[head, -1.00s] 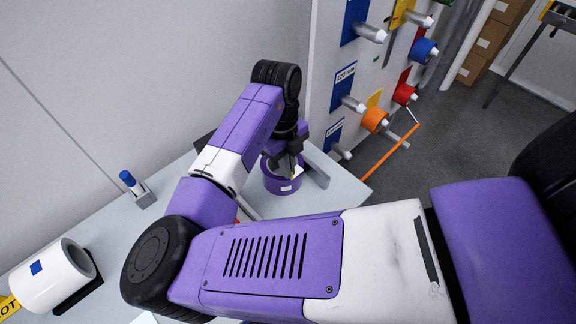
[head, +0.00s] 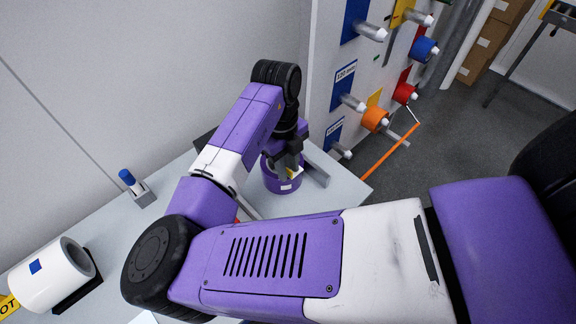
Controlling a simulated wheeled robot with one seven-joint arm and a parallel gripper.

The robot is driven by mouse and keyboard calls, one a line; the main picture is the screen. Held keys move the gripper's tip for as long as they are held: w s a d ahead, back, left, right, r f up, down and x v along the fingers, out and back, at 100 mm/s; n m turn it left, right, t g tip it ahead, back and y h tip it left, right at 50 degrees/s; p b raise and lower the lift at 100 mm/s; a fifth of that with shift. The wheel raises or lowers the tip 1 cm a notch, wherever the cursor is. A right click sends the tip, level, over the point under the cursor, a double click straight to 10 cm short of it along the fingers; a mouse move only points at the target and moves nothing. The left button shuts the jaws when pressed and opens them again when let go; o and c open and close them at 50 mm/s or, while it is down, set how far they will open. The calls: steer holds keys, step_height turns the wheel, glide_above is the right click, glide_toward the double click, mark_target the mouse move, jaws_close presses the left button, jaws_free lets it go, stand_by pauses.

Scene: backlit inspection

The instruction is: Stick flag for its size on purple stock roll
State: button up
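The purple stock roll (head: 270,182) stands on the grey table, with a small white label low on its near side. My gripper (head: 289,170) points down at the roll's top, over its right part. A small pale yellow and white piece, seemingly the flag (head: 295,172), shows at the fingertips against the roll's upper inside or rim. The fingers are small and dark here, so I cannot tell whether they still grip the flag or whether it touches the roll.
A metal bracket (head: 316,174) stands close right of the roll. A blue-capped marker (head: 128,178) sits in a holder at the left. A large white roll (head: 45,283) lies front left. A board with pegs and coloured rolls (head: 374,120) rises behind right.

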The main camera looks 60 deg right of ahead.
step_height(320, 180, up, 8)
steer(key=shift+w+d+b, duration=0.15)
steer(key=shift+w+b, duration=0.3)
steer(key=shift+f, duration=0.1)
stand_by(0.6)
